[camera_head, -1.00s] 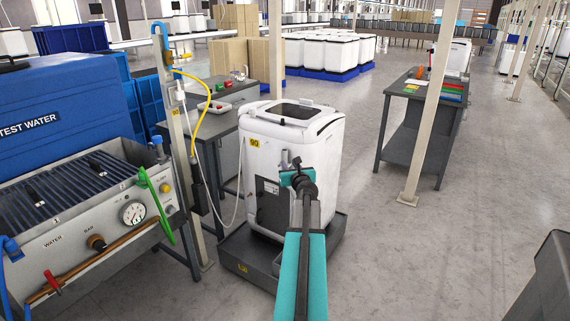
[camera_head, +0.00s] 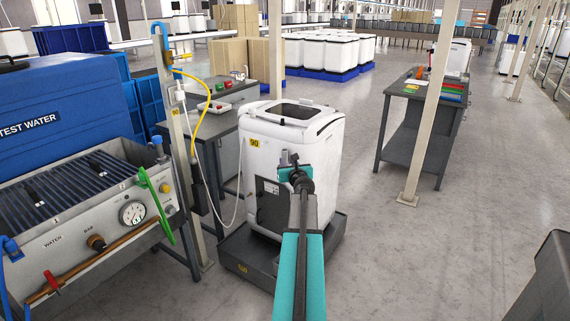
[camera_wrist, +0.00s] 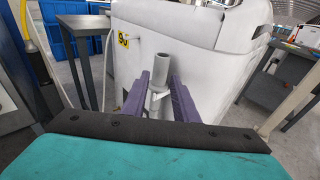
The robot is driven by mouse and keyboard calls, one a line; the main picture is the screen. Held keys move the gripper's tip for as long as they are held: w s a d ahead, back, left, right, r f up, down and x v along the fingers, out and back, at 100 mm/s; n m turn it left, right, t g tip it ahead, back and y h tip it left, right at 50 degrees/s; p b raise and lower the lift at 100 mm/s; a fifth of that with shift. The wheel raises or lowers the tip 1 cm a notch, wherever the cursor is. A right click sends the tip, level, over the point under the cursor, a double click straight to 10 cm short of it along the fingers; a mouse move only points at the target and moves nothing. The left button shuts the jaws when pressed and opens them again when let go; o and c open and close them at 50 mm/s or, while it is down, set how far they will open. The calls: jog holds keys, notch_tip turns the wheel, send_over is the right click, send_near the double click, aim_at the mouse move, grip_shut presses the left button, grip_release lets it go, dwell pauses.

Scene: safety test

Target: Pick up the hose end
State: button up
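A yellow hose (camera_head: 209,97) loops from the post and hangs down to its lower end (camera_head: 194,152) beside the post, left of the white machine. Part of the yellow hose also shows at the left edge of the wrist view (camera_wrist: 38,62). My gripper (camera_head: 289,158) is in front of the white machine (camera_head: 300,150), to the right of the hanging hose and apart from it. In the wrist view its two purple fingers (camera_wrist: 159,88) stand apart, with an upright grey tube-like piece (camera_wrist: 159,62) between them. I cannot tell whether they grip this piece.
A thin white hose (camera_head: 219,185) hangs between the post (camera_head: 180,135) and the machine. The water test bench (camera_head: 110,225) is at left. A dark plinth (camera_head: 265,262) lies under the machine. A workbench (camera_head: 405,130) is at right. Open floor (camera_head: 430,265) lies right of my arm.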

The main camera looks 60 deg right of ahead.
aim_at(285, 157)
jog(key=shift+x, duration=2.25)
grip_shut()
notch_tip(285, 157, up, 28)
jog(key=p, duration=0.7)
